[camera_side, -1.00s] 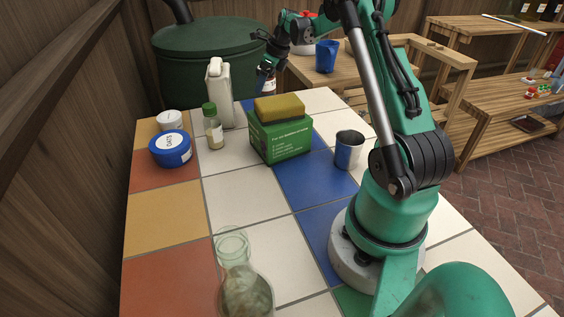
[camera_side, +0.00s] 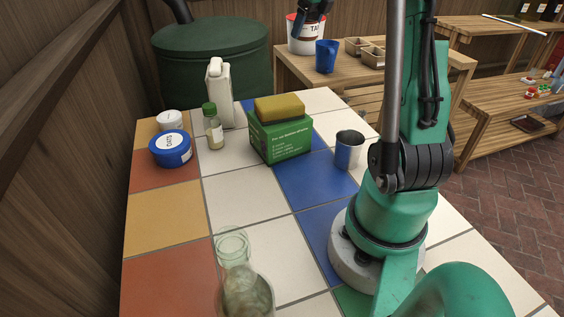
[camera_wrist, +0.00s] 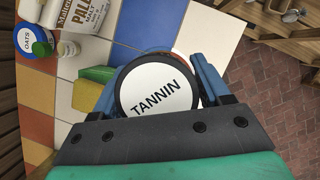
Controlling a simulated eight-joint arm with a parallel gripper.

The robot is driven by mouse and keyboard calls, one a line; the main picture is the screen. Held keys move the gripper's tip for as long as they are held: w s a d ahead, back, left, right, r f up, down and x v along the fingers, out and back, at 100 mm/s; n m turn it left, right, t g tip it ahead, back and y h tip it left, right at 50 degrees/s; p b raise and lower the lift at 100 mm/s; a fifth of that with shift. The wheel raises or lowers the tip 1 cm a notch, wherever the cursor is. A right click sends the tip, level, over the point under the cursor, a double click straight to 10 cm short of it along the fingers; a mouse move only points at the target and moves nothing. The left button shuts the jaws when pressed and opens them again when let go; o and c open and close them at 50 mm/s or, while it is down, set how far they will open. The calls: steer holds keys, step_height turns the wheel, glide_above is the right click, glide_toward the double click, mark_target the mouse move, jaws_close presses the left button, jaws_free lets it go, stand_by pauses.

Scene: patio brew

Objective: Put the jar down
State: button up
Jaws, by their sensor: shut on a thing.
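The jar (camera_wrist: 158,90) shows its round white lid, marked TANNIN with a dark rim, in the wrist view. My gripper (camera_wrist: 165,80) is shut on it, with blue fingers on both sides of the lid. The jar's body is hidden below the lid there.
The tiled table holds a green box (camera_side: 283,143) with a yellow sponge (camera_side: 279,108), a metal cup (camera_side: 348,150), and a glass flask (camera_side: 245,292).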

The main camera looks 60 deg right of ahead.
steer(key=m, duration=0.2)
glide_above(314, 117)
steer(key=s, duration=0.1)
steer(key=shift+h, duration=0.4)
steer(key=f, duration=1.6)
steer(key=shift+s+a+f, duration=0.25)
steer(key=shift+a, duration=0.15)
steer(key=shift+f, duration=2)
steer(key=shift+f, duration=0.15)
steer(key=o, duration=1.5)
steer(key=v, duration=1.2)
steer(key=shift+r, duration=0.25)
